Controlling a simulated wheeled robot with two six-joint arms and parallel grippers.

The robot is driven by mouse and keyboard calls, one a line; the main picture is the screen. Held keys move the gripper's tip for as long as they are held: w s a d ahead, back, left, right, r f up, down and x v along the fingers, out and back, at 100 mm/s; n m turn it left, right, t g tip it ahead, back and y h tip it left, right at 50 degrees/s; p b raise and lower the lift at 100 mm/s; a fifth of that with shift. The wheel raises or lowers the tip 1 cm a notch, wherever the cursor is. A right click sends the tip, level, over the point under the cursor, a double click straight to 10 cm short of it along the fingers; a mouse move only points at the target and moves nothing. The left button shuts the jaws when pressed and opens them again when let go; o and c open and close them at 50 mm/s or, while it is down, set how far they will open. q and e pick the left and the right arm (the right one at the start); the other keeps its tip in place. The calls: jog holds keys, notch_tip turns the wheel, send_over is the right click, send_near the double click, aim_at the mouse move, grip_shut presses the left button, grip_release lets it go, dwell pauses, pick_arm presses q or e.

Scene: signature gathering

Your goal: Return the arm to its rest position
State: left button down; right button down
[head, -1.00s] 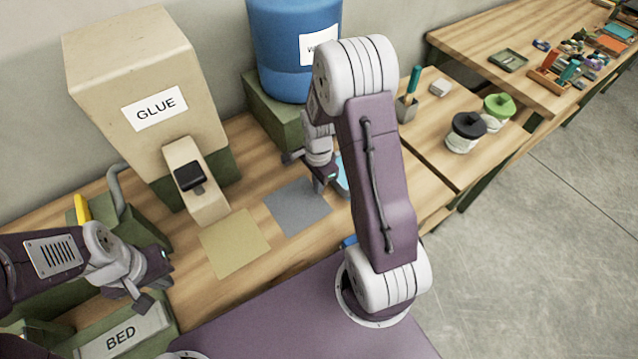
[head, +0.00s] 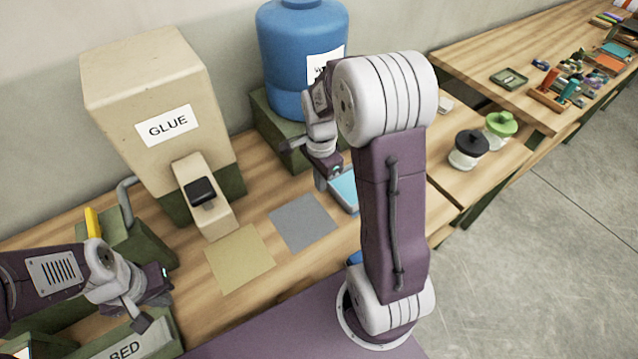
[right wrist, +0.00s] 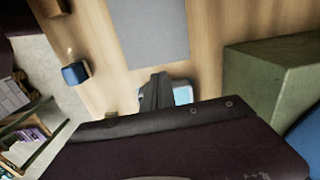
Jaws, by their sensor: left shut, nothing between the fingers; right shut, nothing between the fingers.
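My right arm (head: 392,210) rises from its base and folds over at a white elbow. Its forearm hangs behind, pointing down. The right gripper (head: 320,182) is shut and empty, above the bench beside the grey mat (head: 303,222). In the right wrist view its dark fingers (right wrist: 154,92) show near a light-blue item, with the grey mat (right wrist: 150,30) beyond. My left gripper (head: 143,318) is shut and empty at the lower left, over the green bin labelled BED (head: 150,340).
A GLUE dispenser (head: 150,90) and a blue water container (head: 300,50) stand at the back. A tan mat (head: 240,258) lies beside the grey one. A light-blue item (head: 344,188) is partly hidden behind my right arm. Lidded jars (head: 467,150) stand to the right.

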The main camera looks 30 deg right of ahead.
jog(key=s+a+f+n+t, duration=0.1)
jog(key=s+a+n, duration=0.6)
jog(key=n, duration=0.9)
jog(key=s, duration=0.2)
jog(key=shift+s+a+n, duration=0.25)
jog(key=shift+s+n, duration=0.05)
jog(key=shift+s, duration=0.1)
